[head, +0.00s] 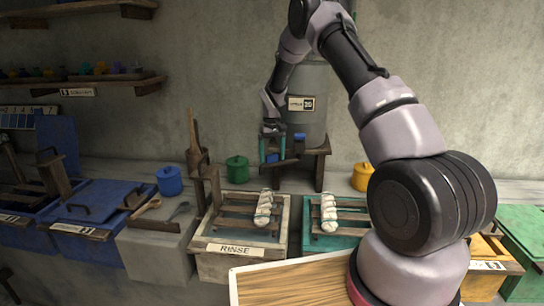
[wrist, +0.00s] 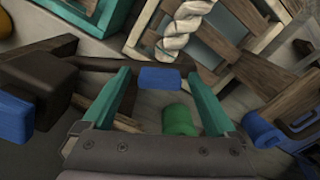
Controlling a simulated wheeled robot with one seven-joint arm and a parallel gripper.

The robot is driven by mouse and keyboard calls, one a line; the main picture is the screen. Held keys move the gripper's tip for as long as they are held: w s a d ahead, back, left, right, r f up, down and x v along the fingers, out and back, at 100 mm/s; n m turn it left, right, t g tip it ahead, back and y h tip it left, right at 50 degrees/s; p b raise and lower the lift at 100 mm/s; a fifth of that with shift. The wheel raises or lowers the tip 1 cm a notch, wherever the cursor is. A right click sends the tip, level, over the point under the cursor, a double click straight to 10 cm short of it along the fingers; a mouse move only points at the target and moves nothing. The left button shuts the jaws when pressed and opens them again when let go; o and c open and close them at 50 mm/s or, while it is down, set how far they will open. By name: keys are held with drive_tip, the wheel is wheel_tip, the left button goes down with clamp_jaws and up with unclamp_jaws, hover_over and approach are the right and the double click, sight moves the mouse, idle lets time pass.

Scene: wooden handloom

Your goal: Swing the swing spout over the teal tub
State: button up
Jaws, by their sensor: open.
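The swing spout (wrist: 105,63) is a dark bar coming out from the grey urn (head: 312,85). In the wrist view a blue block (wrist: 160,78) is near its free end. In the head view the spout (head: 286,161) points left, behind the rinse tub (head: 210,247). My gripper (head: 272,150) is open at its free end. In the wrist view the teal fingers (wrist: 158,72) stand either side of the blue block, with gaps showing. The teal tub (head: 312,242), with a wooden rack and a white skein, is in front of the urn, right of the rinse tub.
The urn stands on a wooden stand (head: 318,151). A green pot (head: 237,170) and a blue pot (head: 169,181) are to the left, and a yellow pot (head: 361,178) to the right.

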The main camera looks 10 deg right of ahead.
drive_tip(key=shift+c, duration=0.3)
clamp_jaws()
drive_tip(key=shift+s, duration=0.1)
drive_tip(key=s+d+n, duration=0.8)
drive_tip(key=s+n, duration=0.1)
drive_tip(key=n, duration=0.3)
drive_tip(key=w+d+n, duration=0.2)
drive_tip(key=d+n, duration=1)
drive_tip(key=n, duration=0.1)
drive_tip(key=shift+w+d, duration=0.2)
drive_tip(key=shift+w, duration=0.2)
